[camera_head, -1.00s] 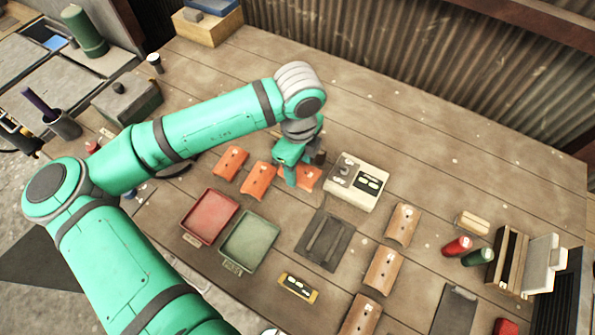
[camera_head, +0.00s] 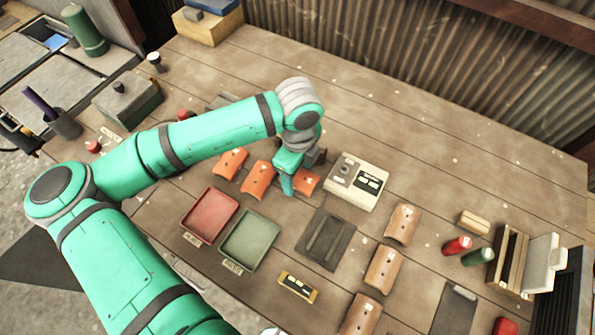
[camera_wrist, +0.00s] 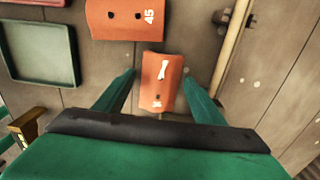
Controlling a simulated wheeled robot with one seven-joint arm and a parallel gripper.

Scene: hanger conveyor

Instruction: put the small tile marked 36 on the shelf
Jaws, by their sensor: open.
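Three orange tiles (camera_head: 231,163) lie in a row on the table in the head view; the rightmost (camera_head: 306,182) is partly hidden by my gripper (camera_head: 287,184). In the wrist view my gripper (camera_wrist: 160,82) is open, with one finger on each side of an orange tile (camera_wrist: 162,72). That tile bears a white tool-shaped mark and a small number at its near end, too small to read surely. A larger-looking orange tile marked 45 (camera_wrist: 122,18) lies beyond it. I cannot tell whether the fingers touch the tile. I cannot surely make out the shelf.
A red tray (camera_head: 209,191) and a green tray (camera_head: 250,215) lie in front of the orange tiles. A pale box with dark panels (camera_head: 356,182) stands just right of my gripper. Several tan tiles (camera_head: 403,224) and a slotted wooden rack (camera_head: 508,262) are farther right.

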